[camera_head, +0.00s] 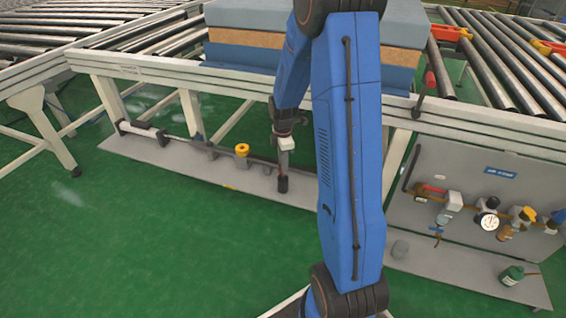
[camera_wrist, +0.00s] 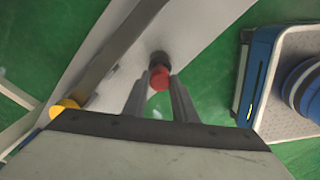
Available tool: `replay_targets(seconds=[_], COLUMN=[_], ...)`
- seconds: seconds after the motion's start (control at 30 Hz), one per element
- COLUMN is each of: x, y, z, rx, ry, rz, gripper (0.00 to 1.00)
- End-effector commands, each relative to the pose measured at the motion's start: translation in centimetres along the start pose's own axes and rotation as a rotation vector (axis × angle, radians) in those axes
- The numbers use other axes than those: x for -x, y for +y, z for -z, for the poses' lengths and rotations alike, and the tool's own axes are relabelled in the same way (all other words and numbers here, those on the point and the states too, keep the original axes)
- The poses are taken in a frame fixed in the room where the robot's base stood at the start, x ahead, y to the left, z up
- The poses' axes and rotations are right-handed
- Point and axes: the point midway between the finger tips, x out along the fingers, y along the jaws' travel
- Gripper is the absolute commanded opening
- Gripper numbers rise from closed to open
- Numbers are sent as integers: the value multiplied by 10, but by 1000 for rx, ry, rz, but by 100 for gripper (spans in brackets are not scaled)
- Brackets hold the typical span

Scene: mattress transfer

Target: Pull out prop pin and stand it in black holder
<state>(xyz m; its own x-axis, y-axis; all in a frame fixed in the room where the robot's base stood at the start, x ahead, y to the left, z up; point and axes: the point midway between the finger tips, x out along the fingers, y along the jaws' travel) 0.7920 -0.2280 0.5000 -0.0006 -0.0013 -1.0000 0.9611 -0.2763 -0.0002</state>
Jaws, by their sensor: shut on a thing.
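The prop pin shows in the wrist view as a red round end (camera_wrist: 159,78) between the two fingertips of my gripper (camera_wrist: 159,86). The fingers are shut on it. The black holder (camera_wrist: 159,58) shows just beyond the red end, on the grey shelf. In the head view my gripper (camera_head: 284,162) points down, right above the black holder (camera_head: 283,185). The pin cannot be made out there. Pin and holder overlap in the wrist view, so I cannot tell whether the pin's lower end is inside the holder.
The long grey shelf (camera_head: 150,160) runs low along the conveyor, with a yellow knob (camera_head: 242,150) and a dark bar left of my gripper. A layered mattress (camera_head: 245,40) lies on the conveyor above. A panel with valves and a gauge (camera_head: 489,222) stands at the right.

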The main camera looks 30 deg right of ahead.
Motion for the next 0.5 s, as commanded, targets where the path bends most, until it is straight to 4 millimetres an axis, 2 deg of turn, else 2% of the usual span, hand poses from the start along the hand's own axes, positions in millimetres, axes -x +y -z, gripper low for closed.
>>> replay_targets(seconds=[0.5], x=[-11], y=[0], z=[0], rx=[0], ry=[0], rz=[0], gripper=[0])
